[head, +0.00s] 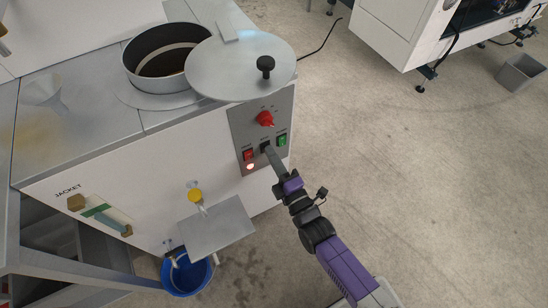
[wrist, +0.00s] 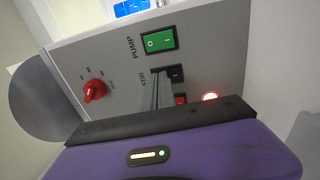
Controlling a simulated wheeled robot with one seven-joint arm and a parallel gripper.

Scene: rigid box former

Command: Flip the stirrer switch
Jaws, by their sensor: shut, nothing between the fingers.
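The stirrer switch (wrist: 176,73) is a black rocker marked "STIR" on the grey control panel, seen close in the wrist view. In the head view it is the dark middle switch (head: 265,146), partly hidden by my fingertips. My gripper (head: 269,152) is shut and empty, its fingertips right at the stirrer switch. In the wrist view the grey fingers (wrist: 160,88) point at the switch and overlap its edge. I cannot tell whether they touch it or which way the rocker is tipped.
A green "PUMP" switch (wrist: 160,41) and a red switch (head: 248,155) flank it closely. A red knob (head: 265,119) sits above and a lit lamp (head: 250,166) below. A round lid (head: 240,70) overhangs the panel top.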

